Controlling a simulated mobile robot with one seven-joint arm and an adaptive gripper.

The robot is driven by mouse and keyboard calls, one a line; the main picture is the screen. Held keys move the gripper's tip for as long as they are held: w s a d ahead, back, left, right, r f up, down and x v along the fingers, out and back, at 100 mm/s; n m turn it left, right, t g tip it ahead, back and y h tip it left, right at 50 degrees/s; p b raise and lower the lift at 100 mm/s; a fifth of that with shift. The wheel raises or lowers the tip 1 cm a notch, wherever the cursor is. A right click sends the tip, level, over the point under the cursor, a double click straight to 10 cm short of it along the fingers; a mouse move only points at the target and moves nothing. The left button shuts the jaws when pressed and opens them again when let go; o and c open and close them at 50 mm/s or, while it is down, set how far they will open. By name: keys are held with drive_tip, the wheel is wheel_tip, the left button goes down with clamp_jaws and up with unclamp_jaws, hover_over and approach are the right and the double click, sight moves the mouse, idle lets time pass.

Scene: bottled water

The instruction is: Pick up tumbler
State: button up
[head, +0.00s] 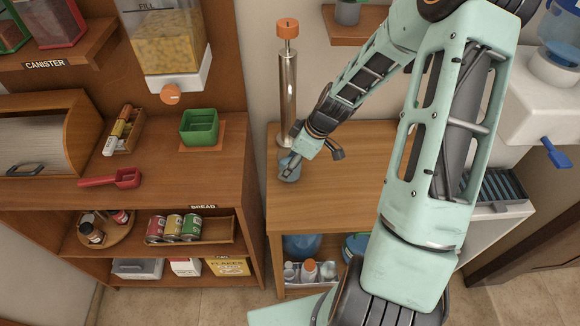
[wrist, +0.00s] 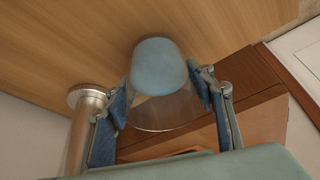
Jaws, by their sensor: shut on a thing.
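The tumbler (head: 288,174) is a small bluish see-through cup at the left edge of the wooden counter (head: 330,215), close to the foot of the tall metal cylinder. In the wrist view the tumbler (wrist: 158,66) shows a light blue end and a clear wall. My gripper (head: 291,165) is at the tumbler from above and partly covers it. In the wrist view my gripper (wrist: 160,100) has one blue-padded finger on each side of the tumbler and is shut on it. I cannot tell whether the tumbler touches the counter.
The tall metal cylinder (head: 288,90) with an orange top stands just behind the tumbler and also shows in the wrist view (wrist: 82,135). A cabinet (head: 225,180) with a green box (head: 199,127) and a red scoop (head: 112,179) is at left. The counter's front is clear.

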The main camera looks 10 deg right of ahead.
drive_tip(key=shift+r, duration=0.2)
drive_tip(key=shift+r, duration=0.8)
drive_tip(key=s+r+p, duration=0.2)
drive_tip(key=s+r, duration=0.8)
drive_tip(key=s, duration=0.3)
drive_tip(key=shift+s+d+r, duration=0.4)
